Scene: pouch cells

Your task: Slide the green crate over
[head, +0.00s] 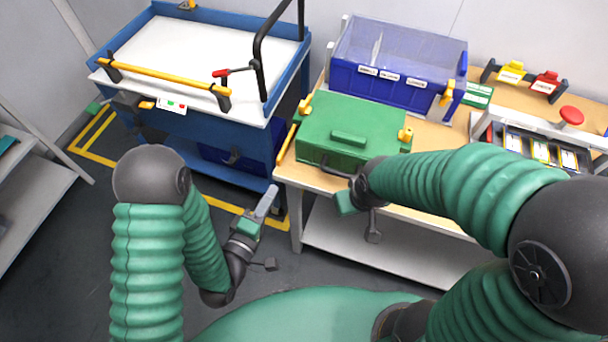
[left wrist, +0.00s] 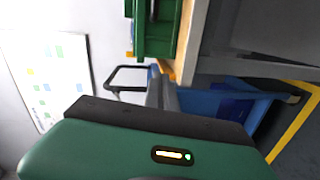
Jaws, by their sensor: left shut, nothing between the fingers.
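The green crate (head: 335,137) has a closed green lid with a raised handle and yellow-orange latches. It sits at the left end of the wooden workbench (head: 437,137), in front of the blue bin. Its side shows at the top of the left wrist view (left wrist: 155,28). My left gripper (head: 266,203) is shut and empty, low in front of the bench, below and left of the crate. Its fingers show in the left wrist view (left wrist: 161,92). My right gripper (head: 345,190) is at the crate's front side; its fingers are partly hidden, and contact is unclear.
A blue bin (head: 395,62) with a clear lid stands behind the crate. A blue cart (head: 190,119) with a white top is left of the bench. A rack of cells (head: 540,149) and a red button (head: 571,115) are at right. A lower shelf (head: 335,239) lies under the bench.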

